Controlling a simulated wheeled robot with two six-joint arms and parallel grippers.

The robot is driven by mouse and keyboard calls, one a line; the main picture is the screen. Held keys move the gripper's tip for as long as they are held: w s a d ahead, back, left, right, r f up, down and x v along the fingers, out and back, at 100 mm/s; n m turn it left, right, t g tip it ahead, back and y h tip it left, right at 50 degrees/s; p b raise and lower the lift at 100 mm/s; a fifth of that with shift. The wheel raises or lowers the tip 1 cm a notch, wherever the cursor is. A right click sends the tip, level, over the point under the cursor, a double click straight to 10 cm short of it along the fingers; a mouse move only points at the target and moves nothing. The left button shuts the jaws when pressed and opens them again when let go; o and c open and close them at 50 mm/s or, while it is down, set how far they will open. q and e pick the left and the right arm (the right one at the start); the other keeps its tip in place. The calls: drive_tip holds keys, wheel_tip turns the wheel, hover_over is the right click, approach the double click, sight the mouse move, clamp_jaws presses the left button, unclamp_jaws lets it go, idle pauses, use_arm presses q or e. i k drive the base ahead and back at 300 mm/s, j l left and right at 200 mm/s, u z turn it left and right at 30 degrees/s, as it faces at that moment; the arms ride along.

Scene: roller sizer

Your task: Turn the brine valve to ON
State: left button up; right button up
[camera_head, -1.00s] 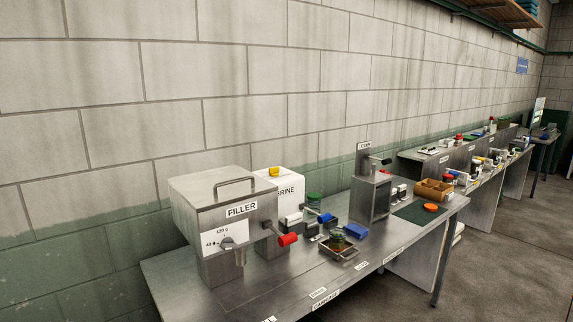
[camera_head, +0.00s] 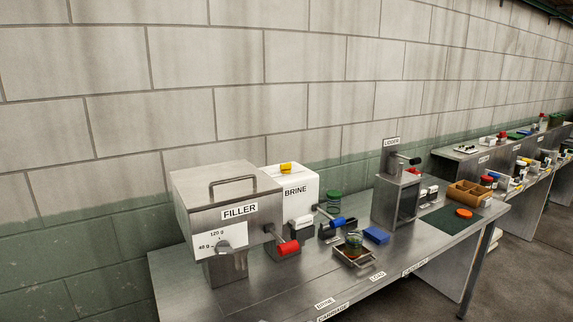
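The white brine box (camera_head: 297,190), labelled BRINE, stands behind and right of the steel filler (camera_head: 225,196) on the metal bench. A yellow knob (camera_head: 286,168) sits on top of the brine box. A blue-handled lever (camera_head: 335,222) sticks out to the right near the front of the brine box; whether it is the valve I cannot tell. A red-handled lever (camera_head: 287,248) sticks out from the filler's right side. No ON marking is readable. Neither of my grippers shows in the head view.
A jar (camera_head: 354,242) sits in a small metal tray (camera_head: 354,257) on the bench. A blue block (camera_head: 376,235) lies beside it. The lidder (camera_head: 397,198) stands farther right, near a wooden box (camera_head: 469,194) and an orange disc (camera_head: 463,213). The bench's front strip (camera_head: 268,292) is mostly clear.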

sight(285, 168)
drive_tip(key=l+u, duration=0.1)
drive_tip(key=u, duration=0.25)
drive_tip(key=i+l+u, duration=0.1)
drive_tip(key=l+u, duration=0.15)
drive_tip(key=l, duration=0.25)
drive_tip(key=i+l+u, duration=0.1)
drive_tip(key=l+u, duration=0.15)
drive_tip(key=l, duration=0.25)
drive_tip(key=l+u, duration=0.3)
drive_tip(key=l, duration=2.1)
